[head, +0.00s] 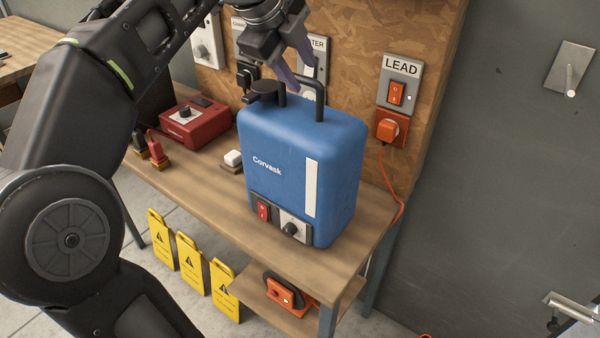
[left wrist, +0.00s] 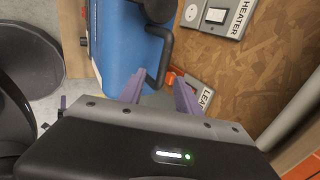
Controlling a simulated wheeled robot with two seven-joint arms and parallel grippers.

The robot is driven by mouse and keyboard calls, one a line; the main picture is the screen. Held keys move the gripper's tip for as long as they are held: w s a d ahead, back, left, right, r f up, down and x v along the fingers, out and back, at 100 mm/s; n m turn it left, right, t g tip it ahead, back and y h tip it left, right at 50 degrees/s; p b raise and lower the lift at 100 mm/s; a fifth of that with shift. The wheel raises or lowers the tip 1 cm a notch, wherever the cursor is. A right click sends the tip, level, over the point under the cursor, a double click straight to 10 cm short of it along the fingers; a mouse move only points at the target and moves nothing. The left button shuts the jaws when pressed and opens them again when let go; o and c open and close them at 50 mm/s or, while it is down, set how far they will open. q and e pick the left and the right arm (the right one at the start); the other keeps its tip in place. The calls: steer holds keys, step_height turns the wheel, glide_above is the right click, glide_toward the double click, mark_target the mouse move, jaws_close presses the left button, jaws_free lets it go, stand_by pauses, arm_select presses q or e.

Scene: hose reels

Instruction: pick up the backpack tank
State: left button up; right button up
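The backpack tank (head: 290,150) is a blue, upright box marked "Corvask" on the wooden bench. It has a white strip, a red switch and a dial low on its front. A black handle (head: 319,95) stands on its top, beside a black cap (head: 263,92). My left gripper (head: 296,68) is open and empty, just above and behind the handle in the head view. In the left wrist view the blue tank (left wrist: 122,45) and its handle (left wrist: 166,50) show beyond the two parted purple fingers (left wrist: 160,92). I cannot tell whether they touch the handle. My right gripper is not in view.
A red box (head: 195,124) and small red-and-black items (head: 157,150) stand left on the bench (head: 285,258). The chipboard wall behind carries switches and an orange plug (head: 391,127) with a cord. A grey door is at right.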

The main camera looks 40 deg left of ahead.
mark_target(313, 112)
arm_select(q)
steer(key=shift+x, duration=1.25)
steer(key=shift+p+x, duration=0.5)
steer(key=shift+x, duration=2.15)
steer(key=shift+d, duration=0.1)
steer(key=shift+r, duration=0.1)
jaws_close()
steer(key=shift+r, duration=0.15)
